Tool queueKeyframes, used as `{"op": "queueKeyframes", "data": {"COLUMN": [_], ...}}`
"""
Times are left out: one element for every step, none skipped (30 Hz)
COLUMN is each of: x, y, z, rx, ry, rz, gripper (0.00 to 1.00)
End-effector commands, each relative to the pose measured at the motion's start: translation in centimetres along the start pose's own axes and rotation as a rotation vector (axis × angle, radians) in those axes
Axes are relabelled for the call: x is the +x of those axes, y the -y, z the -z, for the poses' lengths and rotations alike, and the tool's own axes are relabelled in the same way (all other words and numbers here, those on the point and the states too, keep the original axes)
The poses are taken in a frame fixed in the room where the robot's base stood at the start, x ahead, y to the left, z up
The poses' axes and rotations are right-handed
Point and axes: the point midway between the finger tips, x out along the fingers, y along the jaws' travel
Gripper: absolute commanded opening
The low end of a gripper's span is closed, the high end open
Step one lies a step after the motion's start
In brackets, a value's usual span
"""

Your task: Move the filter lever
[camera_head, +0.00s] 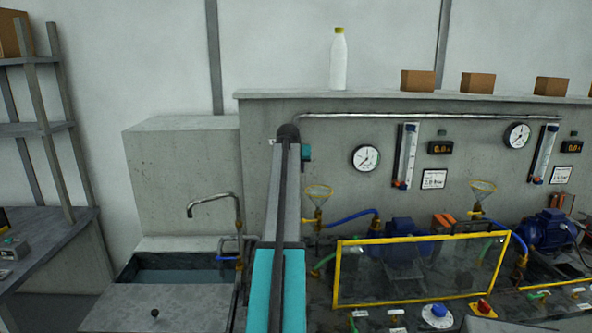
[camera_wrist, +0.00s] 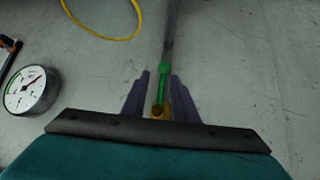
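In the wrist view, a small green lever (camera_wrist: 162,84) stands on a brass-coloured fitting (camera_wrist: 160,111) against the grey wall. A grey pipe or rod runs upward from its top. My gripper (camera_wrist: 160,90) has its two dark fingers apart, one on each side of the lever. Gaps show between the fingers and the green part; I cannot tell the depth between them. No label shows that this is the filter lever. In the head view my arm crosses the middle, and I cannot make out the fingers or this lever there.
A round gauge (camera_wrist: 26,90) and a yellow ring (camera_wrist: 106,18) are near the fingers. In the head view, a yellow-framed clear guard (camera_head: 420,270) stands in front of a blue pump (camera_head: 407,240). A sink (camera_head: 180,272) with a tap lies left of my arm.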

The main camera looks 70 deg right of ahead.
Motion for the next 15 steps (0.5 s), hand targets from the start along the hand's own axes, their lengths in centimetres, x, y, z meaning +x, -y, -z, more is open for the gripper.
{"op": "queueKeyframes", "data": {"x": [-0.3,-0.5,-0.8,-1.0,-1.4,-1.8,-2.2,-2.6,-3.1,-3.5,-4.0,-4.6,-5.1,-5.5,-6.1], "y": [-0.1,-0.1,-0.1,-0.1,-0.1,-0.1,-0.1,-0.1,-0.1,-0.1,-0.1,-0.1,-0.1,-0.1,-0.1], "z": [0.0,-0.1,-0.1,-0.1,-0.1,-0.1,-0.1,-0.1,-0.1,-0.1,-0.1,-0.2,-0.2,-0.2,-0.2], "rx": [0.0,0.0,0.0,0.0,0.0,0.0,0.0,0.0,0.0,0.0,0.0,0.0,0.0,0.0,0.0], "ry": [-0.001,-0.001,-0.002,-0.002,-0.002,-0.002,-0.002,-0.002,-0.002,-0.002,-0.002,-0.002,-0.002,-0.002,-0.002], "rz": [-0.001,-0.001,-0.001,-0.001,-0.001,-0.001,0.0,0.0,0.0,0.0,0.0,0.0,0.0,0.001,0.001], "gripper": [0.26,0.26,0.26,0.26,0.26,0.26,0.26,0.26,0.26,0.26,0.26,0.26,0.26,0.26,0.26]}}
